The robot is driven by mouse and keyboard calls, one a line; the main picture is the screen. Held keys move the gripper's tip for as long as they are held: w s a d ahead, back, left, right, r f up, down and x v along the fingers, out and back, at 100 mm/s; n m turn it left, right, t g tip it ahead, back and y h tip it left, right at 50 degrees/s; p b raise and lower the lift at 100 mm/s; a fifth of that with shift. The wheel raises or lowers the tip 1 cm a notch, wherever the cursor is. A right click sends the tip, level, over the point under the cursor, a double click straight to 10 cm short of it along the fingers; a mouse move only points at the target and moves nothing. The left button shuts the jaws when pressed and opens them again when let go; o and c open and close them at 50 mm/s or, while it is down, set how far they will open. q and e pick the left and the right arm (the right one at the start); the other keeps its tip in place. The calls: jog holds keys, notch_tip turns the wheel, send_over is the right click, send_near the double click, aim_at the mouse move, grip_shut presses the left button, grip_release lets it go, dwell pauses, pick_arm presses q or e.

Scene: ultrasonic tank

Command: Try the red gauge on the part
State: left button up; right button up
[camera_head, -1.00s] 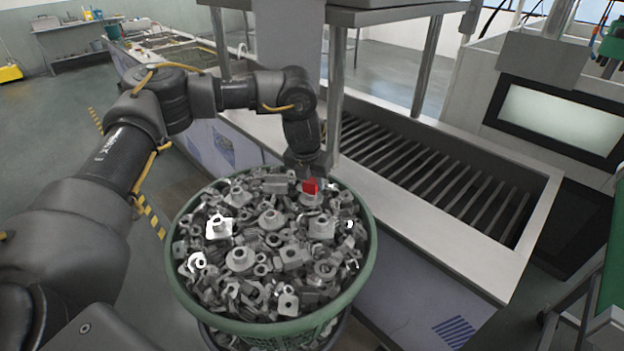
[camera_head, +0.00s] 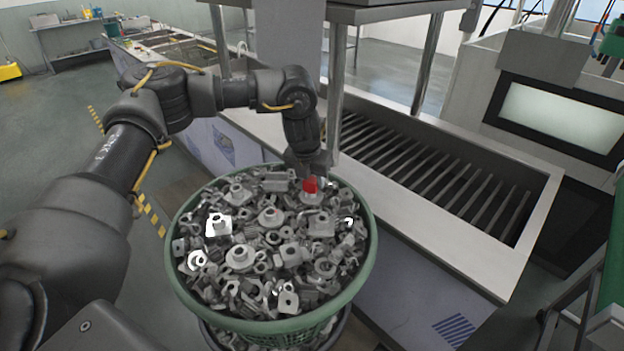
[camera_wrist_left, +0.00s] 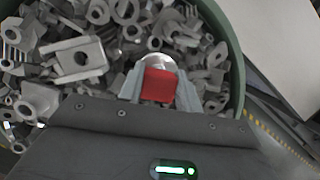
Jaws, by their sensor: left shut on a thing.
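The red gauge (camera_head: 310,185) is a small red block held in my left gripper (camera_head: 308,172), over the back right of the basket's heap. In the left wrist view the red gauge (camera_wrist_left: 159,84) sits between the two grey fingers (camera_wrist_left: 158,80), which are shut on it. A grey metal part (camera_head: 312,198) with a round top lies right under the gauge. In the left wrist view a bright round piece of it (camera_wrist_left: 160,61) shows just beyond the gauge. I cannot tell whether gauge and part touch. My right gripper is not in view.
A green basket (camera_head: 372,225) holds the heap of mixed grey metal parts (camera_head: 270,240). Close behind and to the right is a steel tank (camera_head: 440,235) with a slatted opening (camera_head: 440,170) and an upright post (camera_head: 337,90). A machine with a pale screen (camera_head: 560,120) stands at the right.

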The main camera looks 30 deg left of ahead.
pick_arm(q)
jog(key=shift+r, duration=0.1)
jog(key=shift+r+p, duration=1.85)
jog(key=shift+r, duration=0.35)
jog(key=shift+r+p, duration=1.6)
jog(key=shift+r, duration=0.45)
jog(key=shift+d, duration=0.1)
